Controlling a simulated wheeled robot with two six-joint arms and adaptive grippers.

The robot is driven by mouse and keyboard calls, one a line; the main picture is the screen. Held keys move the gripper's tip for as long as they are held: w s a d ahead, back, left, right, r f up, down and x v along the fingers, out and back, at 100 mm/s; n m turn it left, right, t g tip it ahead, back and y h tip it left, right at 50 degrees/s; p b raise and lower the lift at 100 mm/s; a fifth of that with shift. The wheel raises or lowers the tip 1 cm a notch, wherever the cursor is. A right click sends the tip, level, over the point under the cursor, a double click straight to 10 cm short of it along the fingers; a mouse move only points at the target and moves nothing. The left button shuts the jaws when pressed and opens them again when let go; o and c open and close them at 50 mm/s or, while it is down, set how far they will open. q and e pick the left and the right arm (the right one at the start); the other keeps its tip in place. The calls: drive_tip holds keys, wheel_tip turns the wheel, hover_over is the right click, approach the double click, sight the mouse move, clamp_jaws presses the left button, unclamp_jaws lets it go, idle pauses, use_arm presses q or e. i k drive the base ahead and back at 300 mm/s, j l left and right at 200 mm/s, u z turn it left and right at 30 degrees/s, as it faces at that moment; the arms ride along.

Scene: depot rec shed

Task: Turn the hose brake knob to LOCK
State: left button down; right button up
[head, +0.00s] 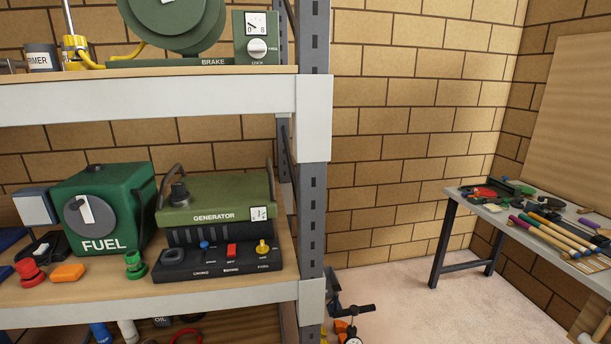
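The hose brake knob (257,48) is a round white knob on an upright green panel (242,29) on the upper shelf. A small white gauge (256,23) with a dark needle sits above it. The word LOCK is printed just below the knob, and BRAKE is on the base to its left. The knob shows a grip bar, but its exact pointing direction is too small to tell. A large green hose reel (178,22) stands left of the panel, cut off by the top edge. Neither of my grippers is in view.
A grey metal shelf post (314,120) stands just right of the panel. The lower shelf (200,294) holds a green FUEL can (103,215), a GENERATOR (215,205) and small coloured caps. A workbench (480,208) with tools stands at right. Floor between is partly clear.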

sight(257, 48)
drive_tip(key=i+j+u, duration=0.45)
drive_tip(key=i+j, duration=0.2)
drive_tip(key=l+u, duration=0.15)
drive_tip(key=l, duration=0.5)
drive_tip(key=l+u, duration=0.15)
drive_tip(key=l, duration=0.45)
drive_tip(key=l+u, duration=0.15)
drive_tip(key=l, duration=0.5)
drive_tip(key=k+l+u, duration=0.15)
drive_tip(key=l, duration=0.45)
drive_tip(key=l+u, duration=0.15)
drive_tip(key=l, duration=0.5)
drive_tip(key=k, duration=0.05)
